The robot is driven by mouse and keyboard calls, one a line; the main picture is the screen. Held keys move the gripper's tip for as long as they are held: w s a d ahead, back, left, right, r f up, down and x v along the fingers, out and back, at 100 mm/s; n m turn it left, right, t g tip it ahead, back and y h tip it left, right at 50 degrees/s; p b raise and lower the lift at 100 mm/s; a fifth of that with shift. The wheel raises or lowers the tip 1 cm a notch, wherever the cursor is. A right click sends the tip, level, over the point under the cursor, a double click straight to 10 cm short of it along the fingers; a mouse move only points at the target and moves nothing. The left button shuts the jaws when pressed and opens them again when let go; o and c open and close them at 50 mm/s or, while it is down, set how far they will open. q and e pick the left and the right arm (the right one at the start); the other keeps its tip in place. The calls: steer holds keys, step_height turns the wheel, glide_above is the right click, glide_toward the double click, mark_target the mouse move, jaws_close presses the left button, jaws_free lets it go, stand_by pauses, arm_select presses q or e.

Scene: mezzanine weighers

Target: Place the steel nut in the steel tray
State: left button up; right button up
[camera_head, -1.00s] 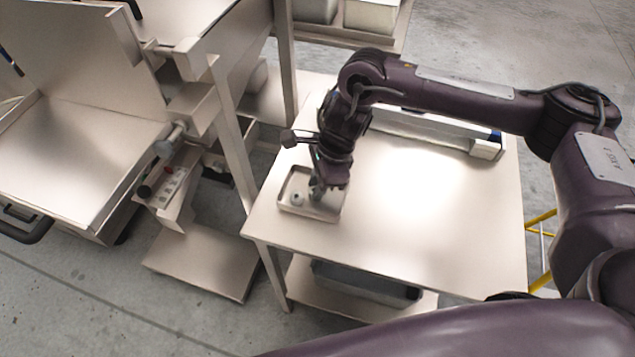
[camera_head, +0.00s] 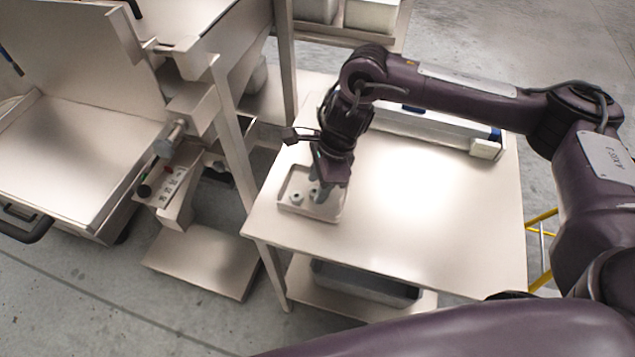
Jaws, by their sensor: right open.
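The steel tray (camera_head: 325,215) is a shallow metal tray near the left front corner of the steel table. Two small grey pieces that look like nuts lie in it: one nut (camera_head: 297,197) at the left, another nut (camera_head: 314,195) close to my fingers. I cannot tell from the picture which one is the task's nut. My right gripper (camera_head: 318,195) is over the tray, pointing down, open, with its fingertips beside the right-hand nut. The fingers partly cover the tray's right side. My left gripper is not in view.
The steel table (camera_head: 430,225) is bare in its middle and front. A long white and blue device (camera_head: 430,130) lies along its back edge. A steel frame post (camera_head: 232,130) stands left of the table. A weigher platform (camera_head: 200,262) sits low at left.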

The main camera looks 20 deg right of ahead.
steer(key=v, duration=1.1)
steer(key=shift+r, duration=0.15)
